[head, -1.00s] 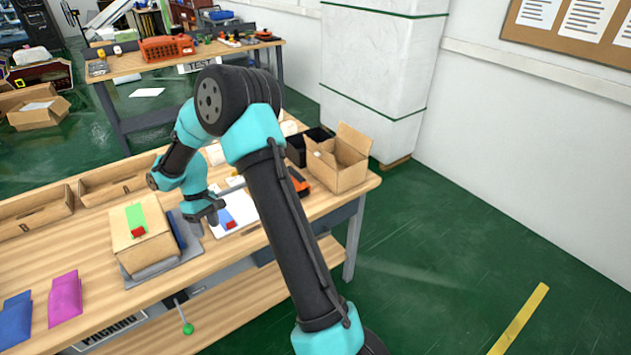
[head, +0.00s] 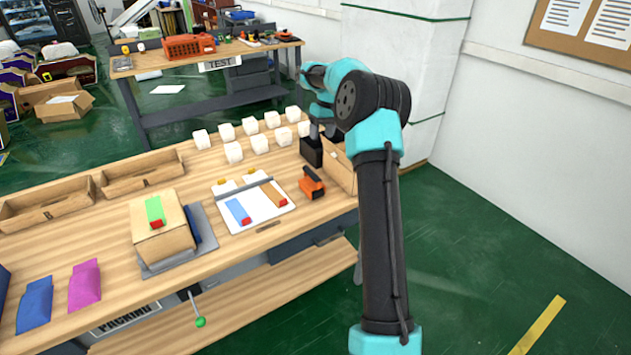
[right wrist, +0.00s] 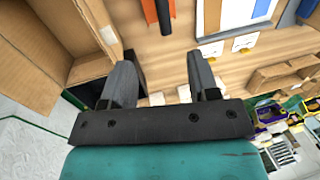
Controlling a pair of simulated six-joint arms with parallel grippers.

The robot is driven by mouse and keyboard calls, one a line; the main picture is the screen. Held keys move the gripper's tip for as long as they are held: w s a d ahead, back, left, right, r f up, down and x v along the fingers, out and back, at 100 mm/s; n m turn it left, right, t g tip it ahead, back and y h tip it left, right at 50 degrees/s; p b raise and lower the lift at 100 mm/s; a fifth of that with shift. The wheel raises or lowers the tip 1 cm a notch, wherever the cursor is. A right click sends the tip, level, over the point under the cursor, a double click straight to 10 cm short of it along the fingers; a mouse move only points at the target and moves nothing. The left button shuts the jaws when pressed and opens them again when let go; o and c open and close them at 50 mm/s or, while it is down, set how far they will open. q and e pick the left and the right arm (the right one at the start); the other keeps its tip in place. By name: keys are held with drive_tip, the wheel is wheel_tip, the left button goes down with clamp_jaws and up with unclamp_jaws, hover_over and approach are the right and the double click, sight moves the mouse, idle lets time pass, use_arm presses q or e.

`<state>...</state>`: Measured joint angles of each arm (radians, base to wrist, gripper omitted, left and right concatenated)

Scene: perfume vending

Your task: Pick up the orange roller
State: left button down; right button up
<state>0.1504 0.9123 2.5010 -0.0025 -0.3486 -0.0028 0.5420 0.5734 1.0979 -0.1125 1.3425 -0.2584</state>
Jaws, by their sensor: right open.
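The orange roller, which I take to be the orange and black hand tool (head: 312,183), lies on the wooden table between the white board and the open cardboard box. In the right wrist view its orange part (right wrist: 150,10) shows at the top edge, partly cut off. My right gripper (head: 322,129) is above the table's back right, beyond the roller, over the black bin and box area. In the right wrist view its two fingers (right wrist: 162,72) stand wide apart with nothing between them. My left gripper is not in view.
The open cardboard box (head: 341,168) and black bin (head: 311,151) stand close by the roller. Several white cubes (head: 233,152) stand behind the white board (head: 235,222), which carries coloured strips. A carton (head: 160,240) sits farther left. Bare wood lies in front of the cubes.

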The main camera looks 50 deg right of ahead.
sight(313, 173)
drive_tip(key=shift+f, duration=0.1)
drive_tip(key=f, duration=0.4)
drive_tip(key=a+f, duration=0.1)
drive_tip(key=f, duration=0.3)
drive_tip(key=a+f, duration=0.1)
drive_tip(key=f, duration=0.2)
drive_tip(key=shift+w+a+f, duration=0.15)
drive_tip(key=shift+w+f, duration=0.15)
drive_tip(key=shift+f, duration=0.1)
drive_tip(key=shift+f, duration=0.1)
drive_tip(key=shift+a+f, duration=0.2)
drive_tip(key=shift+f, duration=0.6)
drive_tip(key=shift+a+f, duration=0.25)
drive_tip(key=shift+f, duration=0.55)
drive_tip(key=shift+a+f, duration=0.2)
drive_tip(key=shift+f, duration=0.6)
drive_tip(key=shift+w, duration=0.1)
drive_tip(key=shift+c, duration=0.5)
drive_tip(key=c, duration=0.9)
drive_tip(key=shift+o, duration=0.2)
drive_tip(key=shift+r, duration=0.1)
